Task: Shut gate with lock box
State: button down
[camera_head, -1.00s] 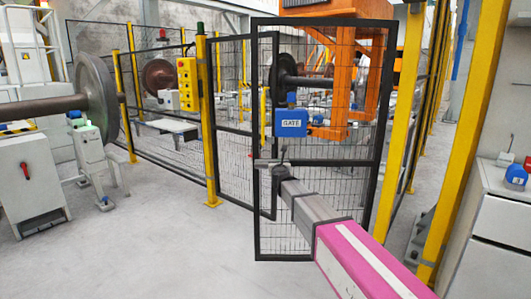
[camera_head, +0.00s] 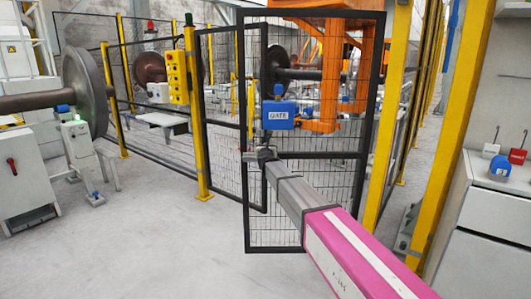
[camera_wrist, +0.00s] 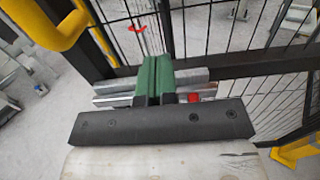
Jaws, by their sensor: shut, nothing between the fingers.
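The gate (camera_head: 314,155) is a black-framed mesh panel. It stands swung out of line with the fence, its free left edge nearer to me and overlapping the panel behind it. The lock box, a blue box marked GATE (camera_head: 282,122), hangs near the gate's left edge. My gripper (camera_head: 256,154) is shut and empty at about mid-height by that edge, just below the lock box. In the wrist view, the green fingertips (camera_wrist: 154,74) are together beside the gate's dark frame bar; I cannot tell whether they touch it. A yellow rounded bar (camera_wrist: 50,25) is at upper left.
A yellow post with a button box (camera_head: 180,78) stands left of the gate. A yellow post (camera_head: 384,120) stands right of it. A white cabinet (camera_head: 485,205) with a blue padlock (camera_head: 499,168) and red tags is at right. The floor at front left is clear.

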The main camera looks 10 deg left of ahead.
jog(key=shift+x, duration=1.8)
